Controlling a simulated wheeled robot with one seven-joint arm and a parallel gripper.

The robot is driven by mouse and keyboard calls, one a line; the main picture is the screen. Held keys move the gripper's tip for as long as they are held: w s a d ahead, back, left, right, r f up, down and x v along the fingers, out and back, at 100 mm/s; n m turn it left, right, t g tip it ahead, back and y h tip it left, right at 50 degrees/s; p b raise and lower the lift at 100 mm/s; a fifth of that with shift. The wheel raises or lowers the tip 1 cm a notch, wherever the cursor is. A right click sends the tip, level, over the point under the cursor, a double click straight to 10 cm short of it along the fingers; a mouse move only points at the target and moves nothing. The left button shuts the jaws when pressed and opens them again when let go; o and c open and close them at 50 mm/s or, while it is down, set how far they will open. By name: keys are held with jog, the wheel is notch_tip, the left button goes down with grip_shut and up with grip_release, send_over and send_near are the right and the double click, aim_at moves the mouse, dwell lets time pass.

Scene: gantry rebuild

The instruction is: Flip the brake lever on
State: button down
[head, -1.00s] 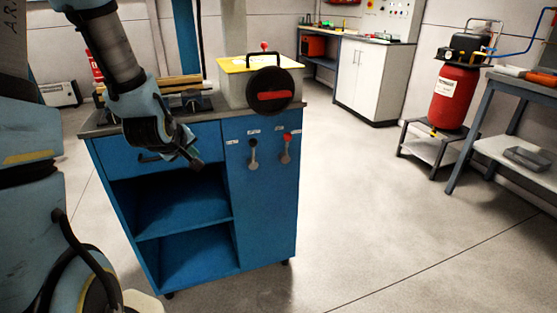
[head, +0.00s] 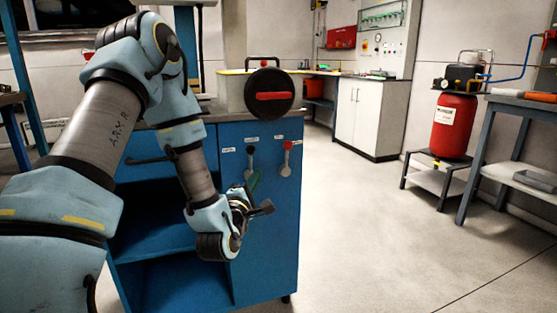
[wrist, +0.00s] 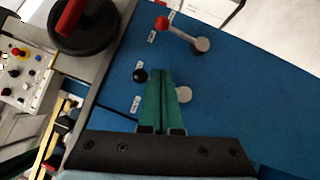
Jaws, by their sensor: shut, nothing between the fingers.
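Two levers are on the blue cabinet front, both with their knobs up in the head view. One has a black knob (head: 250,150), the other a red knob (head: 287,145). Their small labels are too blurred to read, so I cannot tell which is the brake lever. In the wrist view, the black knob (wrist: 140,75) is just left of my gripper (wrist: 163,72), and the red knob (wrist: 161,22) is farther up. My gripper's green fingers are shut and empty, in front of the black-knobbed lever's arm, partly hiding it. Contact is unclear. In the head view my gripper (head: 256,176) is just below that knob.
A black wheel with a red handle (head: 272,96) stands on the cabinet top above the levers. Open shelves (head: 160,242) are at the cabinet's lower left. Floor to the right is clear up to a red tank (head: 453,127) on a stand and a workbench (head: 520,105).

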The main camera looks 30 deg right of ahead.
aim_at(287, 158)
jog(key=shift+r, duration=0.1)
jog(key=x, duration=0.4)
jog(key=s+d+x, duration=0.1)
jog(key=x, duration=0.3)
jog(key=s+d+p+x, duration=0.1)
jog(key=x, duration=0.3)
jog(key=shift+w+d+r, duration=0.25)
jog(key=shift+w+r, duration=0.1)
jog(key=shift+r, duration=0.05)
jog(key=shift+d+r, duration=0.1)
